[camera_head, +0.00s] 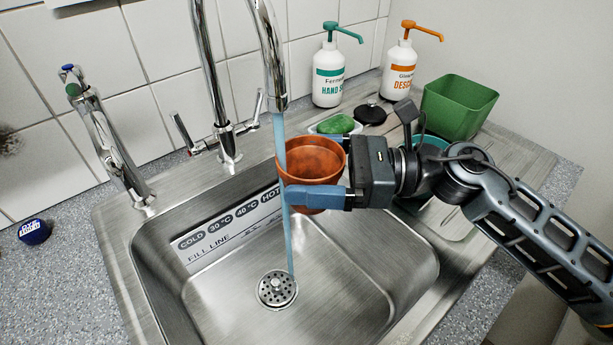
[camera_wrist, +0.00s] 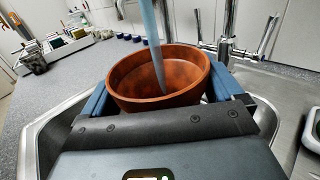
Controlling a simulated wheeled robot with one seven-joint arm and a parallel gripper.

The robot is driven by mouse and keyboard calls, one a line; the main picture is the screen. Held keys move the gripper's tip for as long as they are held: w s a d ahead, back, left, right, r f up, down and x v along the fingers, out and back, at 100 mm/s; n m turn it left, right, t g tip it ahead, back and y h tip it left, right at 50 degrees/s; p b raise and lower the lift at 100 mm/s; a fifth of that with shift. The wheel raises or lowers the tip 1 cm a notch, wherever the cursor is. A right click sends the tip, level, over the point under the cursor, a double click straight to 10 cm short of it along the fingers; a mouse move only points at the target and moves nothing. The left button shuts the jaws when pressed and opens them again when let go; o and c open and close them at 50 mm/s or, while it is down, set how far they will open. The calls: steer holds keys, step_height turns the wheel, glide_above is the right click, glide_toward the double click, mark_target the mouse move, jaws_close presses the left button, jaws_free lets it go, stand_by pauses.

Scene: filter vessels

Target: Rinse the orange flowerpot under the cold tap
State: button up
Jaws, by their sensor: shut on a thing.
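The orange flowerpot (camera_head: 318,160) is upright, or nearly so, above the sink basin. My gripper (camera_head: 303,172) is shut on it, with one blue finger on each side. The wrist view shows the pot (camera_wrist: 135,82) with its open top up, between the fingers (camera_wrist: 158,96). A blue water stream (camera_head: 289,240) runs from the tall chrome tap (camera_head: 268,45). In the wrist view the stream (camera_wrist: 151,40) falls into the pot's mouth. In the head view it crosses the pot's left edge and continues to the drain (camera_head: 277,289). The pot's underside is hidden.
The steel sink basin (camera_head: 235,315) carries a temperature label strip (camera_head: 225,225). A second chrome tap (camera_head: 110,150) with a coloured top stands left. Two pump bottles (camera_head: 328,75) (camera_head: 398,70), a green pot (camera_head: 457,105) and a green sponge (camera_head: 336,124) stand behind. A blue-capped item (camera_head: 33,231) sits left.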

steer(key=shift+d, duration=0.35)
steer(key=shift+a, duration=0.15)
steer(key=shift+a, duration=0.45)
steer(key=shift+d, duration=0.15)
steer(key=shift+d, duration=0.4)
steer(key=shift+s+d, duration=0.1)
steer(key=shift+s, duration=0.05)
steer(key=s+p, duration=0.1)
steer(key=s, duration=0.6)
steer(key=shift+s, duration=0.35)
stand_by(0.4)
